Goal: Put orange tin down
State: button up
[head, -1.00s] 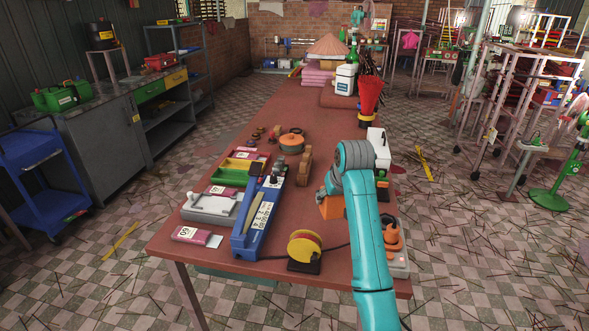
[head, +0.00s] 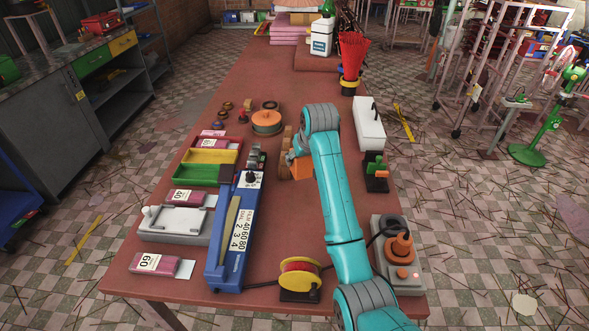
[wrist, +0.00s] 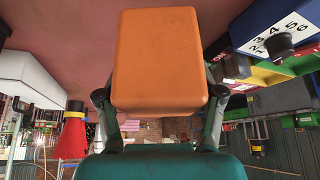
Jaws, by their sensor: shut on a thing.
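The orange tin (wrist: 158,58) is a plain box with rounded edges. It fills the upper middle of the wrist view. My gripper (wrist: 160,100) is shut on it, one finger on each side. In the head view, the tin (head: 301,169) shows partly behind my arm, just right of the brown wooden blocks (head: 285,160). My gripper (head: 296,155) is mostly hidden by the wrist there. I cannot tell whether the tin touches the table (head: 330,85) or hangs just above it.
The blue sealer-like device (head: 232,235) lies left of my arm. A white box (head: 369,125) and a green-topped black block (head: 376,172) stand to the right. A round orange-topped container (head: 267,120) is behind left. Bare table lies beyond the tin.

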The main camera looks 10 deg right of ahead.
aim_at(301, 173)
jog(key=shift+f, duration=2.9)
jog(key=shift+f, duration=0.15)
jog(key=o, duration=1.3)
